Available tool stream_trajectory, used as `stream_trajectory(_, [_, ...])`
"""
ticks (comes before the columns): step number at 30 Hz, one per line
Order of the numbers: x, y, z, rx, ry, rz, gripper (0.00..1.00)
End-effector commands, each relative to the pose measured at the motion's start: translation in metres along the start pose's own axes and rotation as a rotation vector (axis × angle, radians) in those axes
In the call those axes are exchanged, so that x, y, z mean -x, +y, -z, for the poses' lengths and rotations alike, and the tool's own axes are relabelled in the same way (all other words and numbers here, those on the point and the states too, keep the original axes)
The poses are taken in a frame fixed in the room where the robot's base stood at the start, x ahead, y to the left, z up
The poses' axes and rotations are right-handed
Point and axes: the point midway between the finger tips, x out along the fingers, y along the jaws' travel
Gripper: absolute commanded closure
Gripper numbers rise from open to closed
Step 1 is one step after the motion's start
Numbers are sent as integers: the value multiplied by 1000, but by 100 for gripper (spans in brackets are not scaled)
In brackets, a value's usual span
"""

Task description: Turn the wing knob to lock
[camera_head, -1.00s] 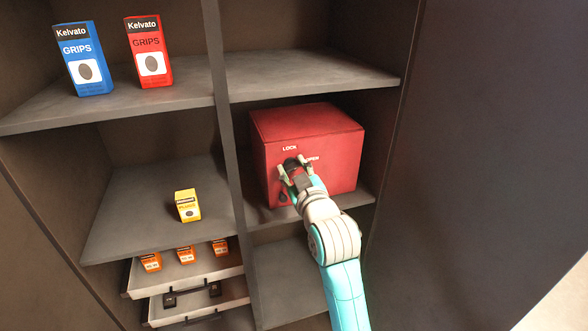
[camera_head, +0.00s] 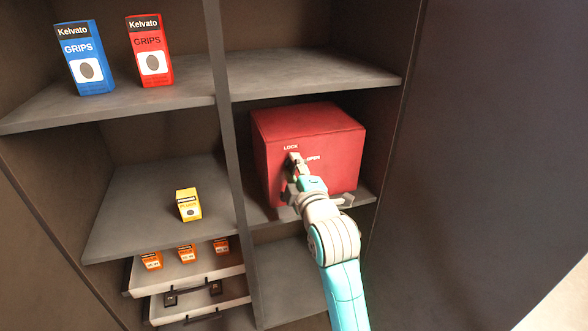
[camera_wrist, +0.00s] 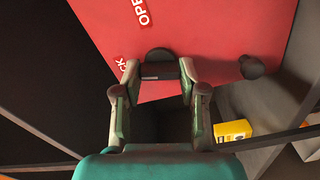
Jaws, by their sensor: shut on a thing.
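The red box (camera_head: 335,140) stands on the middle right shelf, with LOCK (camera_head: 290,148) and OPEN (camera_head: 313,158) labels on its front. The dark wing knob (camera_wrist: 160,63) shows between my fingertips in the wrist view. My gripper (camera_wrist: 159,72) is shut on it, one finger on each side. In the head view my gripper (camera_head: 295,161) reaches the box's front just below LOCK and hides the knob. The knob's exact pointing is hard to tell. A second dark round piece (camera_wrist: 252,67) sits on the box face, apart from my fingers.
Blue (camera_head: 85,60) and red (camera_head: 149,52) Kelvato grips boxes stand on the upper left shelf. A yellow box (camera_head: 188,206) stands on the shelf below. An open drawer (camera_head: 208,275) holds orange boxes. A vertical divider (camera_head: 229,120) runs left of the red box.

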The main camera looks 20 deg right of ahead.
Motion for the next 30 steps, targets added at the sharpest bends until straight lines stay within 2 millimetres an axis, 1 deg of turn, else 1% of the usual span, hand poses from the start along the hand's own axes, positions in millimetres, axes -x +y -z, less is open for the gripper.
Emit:
stream_trajectory(6, [0, -2, 0, 148, 1, 2, 93])
stream_trajectory(12, [0, -2, 0, 237, 1, 2, 93])
stream_trajectory(19, [0, -2, 0, 284, 1, 2, 93])
stream_trajectory(30, [0, -2, 0, 291, 1, 3, 93])
